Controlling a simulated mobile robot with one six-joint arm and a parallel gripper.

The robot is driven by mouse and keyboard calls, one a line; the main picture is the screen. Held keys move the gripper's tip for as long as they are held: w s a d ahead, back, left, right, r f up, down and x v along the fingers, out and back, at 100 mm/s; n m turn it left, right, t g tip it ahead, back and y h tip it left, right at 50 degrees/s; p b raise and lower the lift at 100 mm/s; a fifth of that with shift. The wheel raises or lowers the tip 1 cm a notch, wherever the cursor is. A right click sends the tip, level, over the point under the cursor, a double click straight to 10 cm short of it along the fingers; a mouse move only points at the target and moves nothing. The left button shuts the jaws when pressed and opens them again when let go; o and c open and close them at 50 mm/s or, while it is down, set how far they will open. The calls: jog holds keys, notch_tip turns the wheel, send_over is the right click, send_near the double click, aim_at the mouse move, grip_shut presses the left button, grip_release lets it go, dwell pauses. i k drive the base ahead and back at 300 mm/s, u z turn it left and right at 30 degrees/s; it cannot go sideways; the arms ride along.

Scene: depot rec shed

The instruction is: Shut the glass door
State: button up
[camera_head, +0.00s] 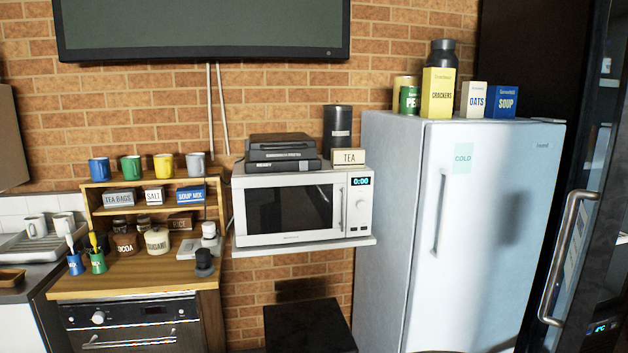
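The glass door (592,235) is at the right edge, cut off by the picture. It has a dark frame and a long curved silver handle (568,258) on its left side. Light shapes and a small blue display (601,328) show at or through the glass. I cannot tell from this view how far the door stands open. My gripper is not in view.
A pale fridge (485,230) with a closed door stands left of the glass door, with boxes and cans on top. A microwave (290,208) sits on a wall shelf. A black box-like thing (308,328) stands below it. A wooden counter (130,283) is at left.

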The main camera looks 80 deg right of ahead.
aim_at(598, 170)
jog(key=z, duration=4.3)
jog(key=i, duration=1)
jog(key=u, duration=0.65)
jog(key=k, duration=1.2)
jog(key=z, duration=0.15)
